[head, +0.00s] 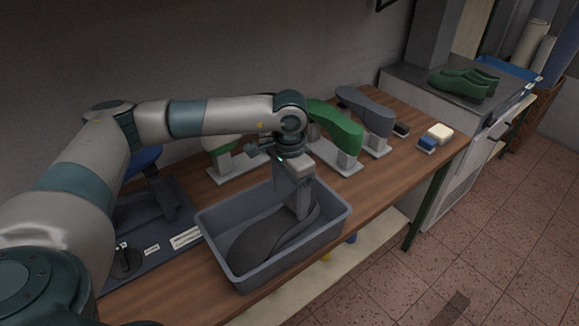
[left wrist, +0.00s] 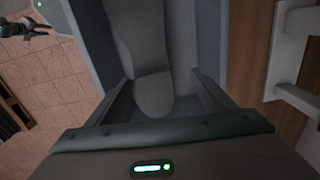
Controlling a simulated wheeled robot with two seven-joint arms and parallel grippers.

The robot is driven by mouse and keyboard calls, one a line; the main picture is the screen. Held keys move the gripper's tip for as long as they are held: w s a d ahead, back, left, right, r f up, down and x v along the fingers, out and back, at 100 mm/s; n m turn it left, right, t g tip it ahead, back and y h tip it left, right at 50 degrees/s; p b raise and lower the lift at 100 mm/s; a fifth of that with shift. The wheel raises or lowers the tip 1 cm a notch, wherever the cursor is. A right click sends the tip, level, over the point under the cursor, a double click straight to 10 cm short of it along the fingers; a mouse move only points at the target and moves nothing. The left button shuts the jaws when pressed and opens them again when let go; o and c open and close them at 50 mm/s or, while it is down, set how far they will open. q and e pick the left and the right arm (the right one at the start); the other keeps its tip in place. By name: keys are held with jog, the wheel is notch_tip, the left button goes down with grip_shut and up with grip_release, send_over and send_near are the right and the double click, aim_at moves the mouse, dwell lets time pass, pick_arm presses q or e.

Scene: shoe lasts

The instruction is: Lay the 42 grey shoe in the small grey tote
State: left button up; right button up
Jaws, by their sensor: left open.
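A dark grey shoe (head: 262,243) lies lengthwise on the floor of the small grey tote (head: 300,259), inside its walls. No size number is readable on it. My left gripper (head: 302,214) reaches down into the tote over one end of the shoe. In the left wrist view the open fingers (left wrist: 158,78) stand on either side of the shoe's rounded end (left wrist: 150,92), with visible gaps. The tote wall also shows there (left wrist: 218,40). A dark claw at the upper left of that view (left wrist: 28,29) looks like my right gripper; its opening is unclear.
Behind the tote, a green shoe (head: 334,124) and a grey shoe (head: 366,110) sit on stands. A cream block (head: 440,132) and a blue-and-white block (head: 427,144) lie at the table's right. Green shoes (head: 464,86) rest on the far cabinet. A dark tray stands left of the tote.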

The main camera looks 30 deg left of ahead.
pick_arm(q)
notch_tip(320, 180, up, 17)
jog(key=b, duration=0.4)
jog(key=shift+b, duration=0.35)
pick_arm(e)
jog(key=w+a+f+t, duration=0.2)
jog(key=w+a, duration=0.1)
jog(key=w, duration=0.5)
jog(key=shift+w+a+f+y, duration=0.15)
jog(key=shift+w+f+y, duration=0.1)
jog(key=shift+y, duration=0.15)
jog(key=shift+s, duration=0.15)
